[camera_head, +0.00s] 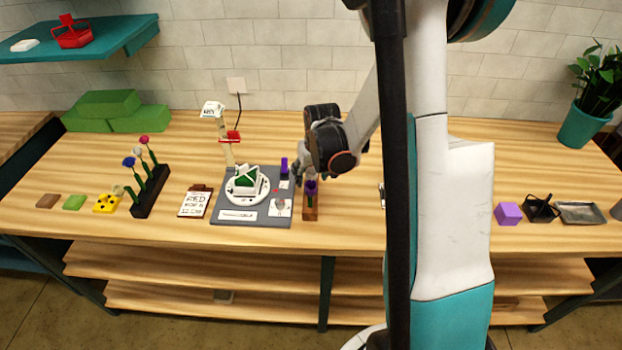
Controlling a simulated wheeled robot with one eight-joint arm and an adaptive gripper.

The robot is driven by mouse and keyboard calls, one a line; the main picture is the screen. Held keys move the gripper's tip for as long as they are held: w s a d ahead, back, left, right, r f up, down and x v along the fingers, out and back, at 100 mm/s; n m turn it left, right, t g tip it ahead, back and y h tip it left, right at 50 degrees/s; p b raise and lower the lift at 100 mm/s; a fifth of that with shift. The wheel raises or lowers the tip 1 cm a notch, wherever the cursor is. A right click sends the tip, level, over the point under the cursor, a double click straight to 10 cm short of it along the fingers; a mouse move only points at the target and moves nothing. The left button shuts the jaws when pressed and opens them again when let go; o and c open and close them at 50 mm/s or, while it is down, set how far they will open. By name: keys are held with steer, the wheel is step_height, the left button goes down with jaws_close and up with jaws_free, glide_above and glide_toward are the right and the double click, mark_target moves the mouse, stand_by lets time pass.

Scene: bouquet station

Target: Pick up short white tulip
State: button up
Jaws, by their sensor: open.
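A black flower rack (152,194) stands on the left of the bench with several upright flowers. A small pale bud (117,190) stands lowest, at the rack's front end, and looks like the short white tulip. Behind it are a blue flower (128,162), another pale bloom partly hidden near a stem, and a red flower (144,140). My gripper (303,180) is open, well right of the rack, just above and beside a purple tulip (311,187) in a wooden holder (311,212). My wrist hides part of that area; contact cannot be told.
A grey mat (230,218) holds a white round plate (262,194) with a green-and-white block. A clipboard (195,201) lies between mat and rack. Green blocks (140,120) sit at the back left.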

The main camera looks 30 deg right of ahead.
steer(key=c, duration=0.9)
steer(key=shift+o, duration=0.2)
